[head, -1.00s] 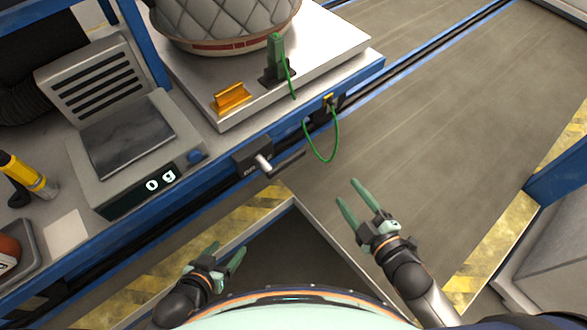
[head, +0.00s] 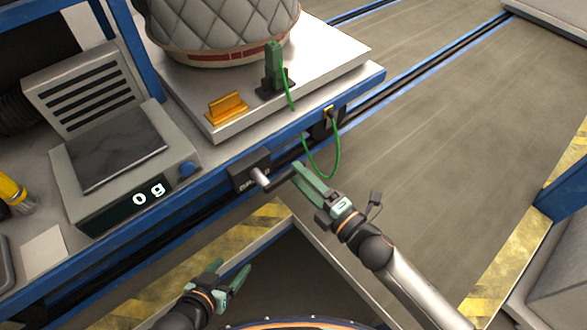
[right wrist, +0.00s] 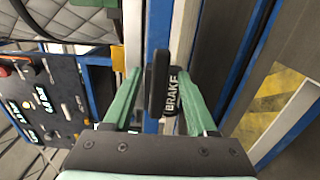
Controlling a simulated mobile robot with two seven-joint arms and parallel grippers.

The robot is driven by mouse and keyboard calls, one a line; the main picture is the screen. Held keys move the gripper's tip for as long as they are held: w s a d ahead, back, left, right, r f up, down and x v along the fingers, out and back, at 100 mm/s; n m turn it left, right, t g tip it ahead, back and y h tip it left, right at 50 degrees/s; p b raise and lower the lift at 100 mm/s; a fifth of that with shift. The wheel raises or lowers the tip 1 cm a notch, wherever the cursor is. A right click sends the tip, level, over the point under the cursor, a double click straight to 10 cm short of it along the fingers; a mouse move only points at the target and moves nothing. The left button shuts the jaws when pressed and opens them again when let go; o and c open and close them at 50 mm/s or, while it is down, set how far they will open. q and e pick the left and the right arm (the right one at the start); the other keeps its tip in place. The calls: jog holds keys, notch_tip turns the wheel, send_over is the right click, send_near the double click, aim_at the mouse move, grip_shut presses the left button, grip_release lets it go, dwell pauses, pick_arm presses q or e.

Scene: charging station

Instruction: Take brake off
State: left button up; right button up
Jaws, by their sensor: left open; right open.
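The brake lever has a metal hub (head: 260,177) on a dark box (head: 243,172) on the blue cart edge, and a black handle that sticks out to the right. In the right wrist view the black handle (right wrist: 159,83) stands between my fingers, beside a dark part lettered "BRAKE" (right wrist: 174,98). My right gripper (head: 307,178) is open at the handle's end, which it partly hides in the head view. In the right wrist view the fingers (right wrist: 161,90) show gaps on both sides of the handle. My left gripper (head: 230,272) is open, empty and low, away from the lever.
A green cable (head: 335,160) hangs in a loop just above my right gripper. A scale (head: 120,160) reading "0 g" stands left on the cart. A white platform (head: 335,52) holds a quilted basket, a green clip and an orange block. The floor to the right is clear.

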jog(key=shift+x, duration=1.5)
grip_shut()
dwell(0.4)
